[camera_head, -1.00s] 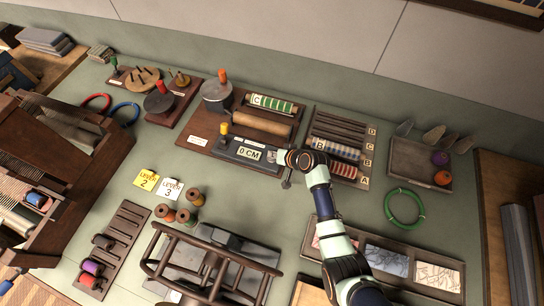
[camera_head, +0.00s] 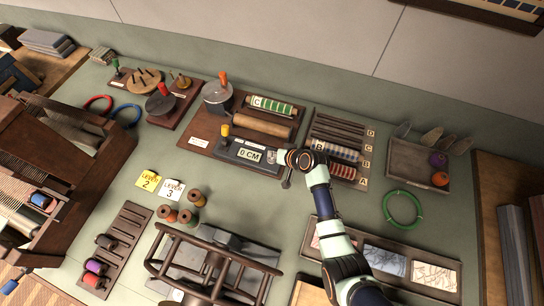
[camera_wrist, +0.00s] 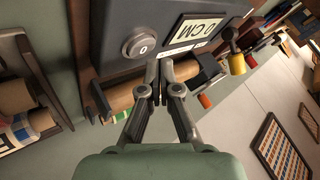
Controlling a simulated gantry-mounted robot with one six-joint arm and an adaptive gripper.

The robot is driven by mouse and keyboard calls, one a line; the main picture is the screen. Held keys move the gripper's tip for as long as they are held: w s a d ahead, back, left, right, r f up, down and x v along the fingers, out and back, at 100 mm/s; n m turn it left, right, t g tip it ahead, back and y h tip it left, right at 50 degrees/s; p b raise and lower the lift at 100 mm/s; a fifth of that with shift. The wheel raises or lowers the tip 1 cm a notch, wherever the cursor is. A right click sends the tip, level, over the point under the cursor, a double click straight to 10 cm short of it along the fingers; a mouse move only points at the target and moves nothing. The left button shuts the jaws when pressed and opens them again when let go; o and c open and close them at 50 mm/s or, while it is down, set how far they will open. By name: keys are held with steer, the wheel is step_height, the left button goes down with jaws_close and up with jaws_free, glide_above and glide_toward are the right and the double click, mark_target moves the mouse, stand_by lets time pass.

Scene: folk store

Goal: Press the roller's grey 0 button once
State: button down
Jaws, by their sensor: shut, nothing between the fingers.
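The roller's dark control panel (camera_head: 236,149) has a yellow-knobbed lever and a display reading 0 CM. In the wrist view, the round grey 0 button (camera_wrist: 141,46) is on the panel (camera_wrist: 120,20), beside the display (camera_wrist: 194,32). My gripper (camera_wrist: 160,68) is shut and empty, its fingertips together just below and right of the button in that picture. The fingertips look apart from the button, but their height above the panel is unclear.
The wooden roller (camera_head: 263,123) and a green striped roll (camera_head: 272,105) lie behind the panel. A rack of striped rolls (camera_head: 341,152) stands close to the right of my wrist. Wooden spools (camera_head: 197,196) and a dark frame (camera_head: 213,262) are in front.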

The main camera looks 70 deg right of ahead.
mark_target(273, 159)
step_height(273, 159, up, 5)
steer(key=p, duration=0.4)
steer(key=shift+p, duration=0.4)
stand_by(0.7)
